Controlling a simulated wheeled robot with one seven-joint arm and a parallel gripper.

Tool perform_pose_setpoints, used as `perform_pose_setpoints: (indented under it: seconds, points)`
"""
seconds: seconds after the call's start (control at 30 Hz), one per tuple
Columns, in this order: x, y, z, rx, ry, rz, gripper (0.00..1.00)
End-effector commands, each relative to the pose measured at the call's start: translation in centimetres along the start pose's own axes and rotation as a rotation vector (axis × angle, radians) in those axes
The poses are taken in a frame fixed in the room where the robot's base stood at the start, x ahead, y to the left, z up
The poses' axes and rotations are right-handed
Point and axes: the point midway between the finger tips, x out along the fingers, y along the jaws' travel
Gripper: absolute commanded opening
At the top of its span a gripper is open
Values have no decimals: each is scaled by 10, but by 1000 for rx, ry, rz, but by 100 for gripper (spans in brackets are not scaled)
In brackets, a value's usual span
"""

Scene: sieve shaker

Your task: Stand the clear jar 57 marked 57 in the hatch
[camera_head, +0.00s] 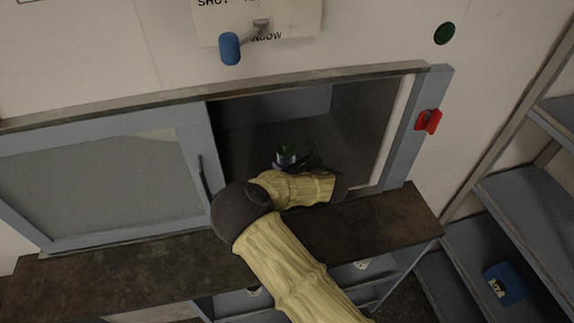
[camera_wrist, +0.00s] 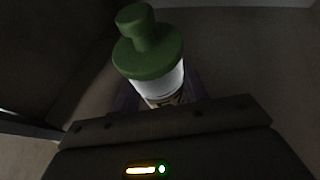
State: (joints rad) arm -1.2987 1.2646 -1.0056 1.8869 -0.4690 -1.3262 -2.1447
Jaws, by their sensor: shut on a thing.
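A clear jar with a green lid and knob (camera_wrist: 150,60) is between the fingers of my gripper (camera_wrist: 165,105) in the wrist view. A white label with dark marks shows on it, but I cannot read the number. In the head view the jar (camera_head: 286,155) is inside the open hatch (camera_head: 335,100), upright or nearly so. My gripper (camera_head: 300,165) is shut on it, with my arm reaching in over the sill. The jar's base is hidden, so I cannot tell whether it touches the hatch floor.
A sliding glass door (camera_head: 105,190) with a dark handle is to the left of the opening. A dark ledge (camera_head: 385,222) runs below it. A red catch (camera_head: 428,121) is on the right frame. Shelves with a blue container (camera_head: 508,284) stand at the right.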

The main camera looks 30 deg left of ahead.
Motion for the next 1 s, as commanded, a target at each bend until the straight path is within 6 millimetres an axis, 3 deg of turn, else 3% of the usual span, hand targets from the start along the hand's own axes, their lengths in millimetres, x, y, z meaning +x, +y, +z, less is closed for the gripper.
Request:
perform_pose_setpoints:
  seconds: [0.13,0.5,0.53,0.6,1.0]
  points:
    - [5,-2,-15,1,1,-2,17]
    - [8,-2,-20,1,-1,-3,17]
    - [7,-2,-19,1,0,-3,49]
    - [7,-2,-18,1,0,-3,63]
    - [5,-3,-15,2,0,-6,65]
